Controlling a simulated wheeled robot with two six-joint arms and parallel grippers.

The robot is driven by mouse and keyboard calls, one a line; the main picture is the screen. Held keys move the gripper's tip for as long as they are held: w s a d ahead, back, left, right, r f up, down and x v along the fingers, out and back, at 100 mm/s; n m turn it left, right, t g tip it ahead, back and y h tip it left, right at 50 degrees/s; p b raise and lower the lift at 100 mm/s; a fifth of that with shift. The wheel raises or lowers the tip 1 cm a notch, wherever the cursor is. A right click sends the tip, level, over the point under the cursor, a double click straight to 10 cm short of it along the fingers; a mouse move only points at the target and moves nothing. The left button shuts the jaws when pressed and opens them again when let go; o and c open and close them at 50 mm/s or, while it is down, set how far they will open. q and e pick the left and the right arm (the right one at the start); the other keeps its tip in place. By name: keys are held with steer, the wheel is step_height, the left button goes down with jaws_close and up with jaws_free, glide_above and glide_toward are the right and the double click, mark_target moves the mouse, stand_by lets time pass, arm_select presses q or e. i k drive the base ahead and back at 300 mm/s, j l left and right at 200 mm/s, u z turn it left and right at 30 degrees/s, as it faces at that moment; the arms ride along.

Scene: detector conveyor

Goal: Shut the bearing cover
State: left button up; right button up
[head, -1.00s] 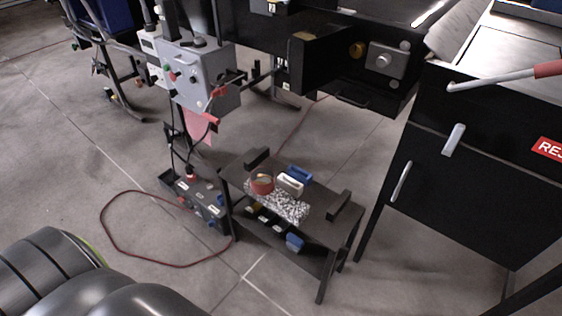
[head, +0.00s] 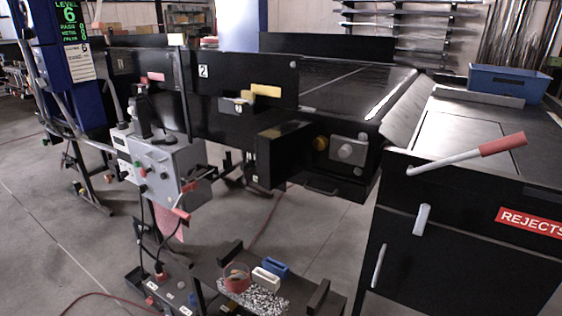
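The bearing cover (head: 285,148) looks like a black panel on the conveyor's near end, standing swung out to the left. Right of it the grey bearing block (head: 348,150) is exposed, with a round yellow part (head: 321,143) beside it. I cannot make out the cover's hinge or latch. Neither of my grippers shows in the head view.
A grey control box (head: 165,165) stands left of the cover. A low black stand (head: 208,268) with small blocks and a tape roll is below. The black rejects cabinet (head: 470,235), with a red-gripped lever (head: 490,147), stands at right. Floor between is open.

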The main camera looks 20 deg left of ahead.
mark_target(283, 151)
steer(key=i+j+z, duration=0.1)
steer(key=j+z, duration=0.9)
steer(key=j, duration=0.5)
steer(key=k+j, duration=0.1)
steer(key=j, duration=0.55)
steer(key=k+j+z, duration=0.15)
steer(key=j, duration=0.45)
steer(key=j+z, duration=0.1)
steer(key=j, duration=0.5)
